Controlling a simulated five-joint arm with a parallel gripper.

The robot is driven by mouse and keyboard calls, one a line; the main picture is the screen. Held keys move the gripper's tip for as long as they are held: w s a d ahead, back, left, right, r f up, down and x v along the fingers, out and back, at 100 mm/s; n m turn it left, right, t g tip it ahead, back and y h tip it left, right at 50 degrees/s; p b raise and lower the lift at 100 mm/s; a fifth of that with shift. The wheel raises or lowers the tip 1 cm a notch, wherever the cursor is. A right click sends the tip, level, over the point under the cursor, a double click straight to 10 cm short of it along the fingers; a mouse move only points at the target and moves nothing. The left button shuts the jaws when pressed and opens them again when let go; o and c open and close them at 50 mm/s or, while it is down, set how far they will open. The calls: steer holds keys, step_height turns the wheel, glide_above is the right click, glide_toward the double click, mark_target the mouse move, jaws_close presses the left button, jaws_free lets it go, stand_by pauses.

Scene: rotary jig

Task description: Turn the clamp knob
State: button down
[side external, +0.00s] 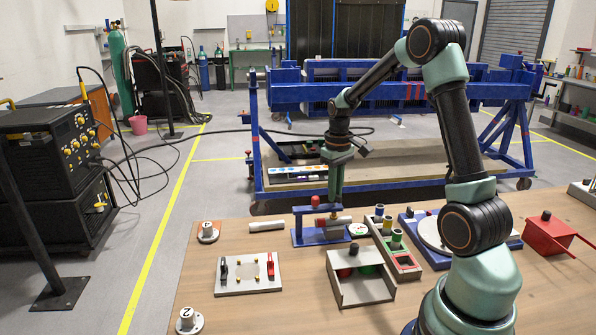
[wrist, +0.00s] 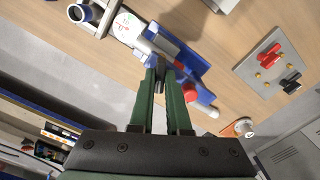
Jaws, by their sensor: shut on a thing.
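My gripper (side external: 335,208) points straight down at the blue jig (side external: 304,238), which stands on the wooden table. Its green fingers, also in the wrist view (wrist: 158,72), are shut at the jig on what looks like the clamp knob; the fingertips mostly hide it. A red knob (side external: 315,201) tops the jig's blue upper bar, just left of the fingers. A red and silver cylinder (side external: 338,221) lies across the jig below them. The blue jig fills the middle of the wrist view (wrist: 185,52), with a red part (wrist: 190,92) beside the fingers.
A plate with black and red handles (side external: 248,274) lies front left, by a loose white cylinder (side external: 266,226). An open grey bin (side external: 361,289) and a rack of coloured cups (side external: 388,245) stand close right. A round turntable (side external: 436,233) is beyond.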

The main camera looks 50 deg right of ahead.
steer(key=shift+w+d+r, duration=0.1)
steer(key=shift+r, duration=0.05)
steer(key=c, duration=0.9)
jaws_free()
step_height(320, 180, up, 12)
steer(key=s+a+n+t, duration=0.1)
steer(key=s+a+t, duration=0.1)
steer(key=a, duration=0.5)
steer(key=s+a+n+t, duration=0.1)
steer(key=s+a, duration=0.2)
steer(key=a, duration=0.5)
steer(key=s+a+r+n+t, duration=0.1)
steer(key=s+a+t, duration=0.1)
steer(key=a, duration=0.5)
steer(key=shift+s+a+t, duration=0.2)
steer(key=shift+s+t, duration=0.1)
steer(key=shift+s, duration=0.25)
